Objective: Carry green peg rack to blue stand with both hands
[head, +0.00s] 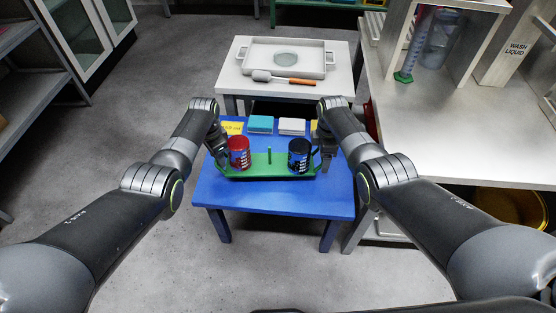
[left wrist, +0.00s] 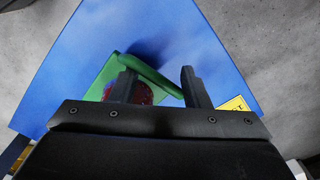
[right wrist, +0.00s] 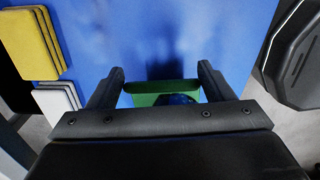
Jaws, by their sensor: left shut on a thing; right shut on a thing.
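The green peg rack (head: 268,172) is over the blue stand (head: 290,197); I cannot tell whether it touches the top. A red mug (head: 239,153) is at its left end and a dark blue mug (head: 299,156) at its right, with a bare green peg between them. My left gripper (head: 221,152) is shut on the rack's left end; in the left wrist view the green end (left wrist: 150,72) shows between the fingers. My right gripper (head: 325,158) is shut on the right end, and a green edge (right wrist: 160,86) shows between its fingers. The finger contacts are partly hidden.
Yellow, teal and white blocks (head: 292,126) lie along the stand's back edge. Behind is a white table with a tray (head: 287,62) and a wooden-handled tool (head: 285,79). A bench (head: 450,135) stands close on the right. The stand's front strip is bare.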

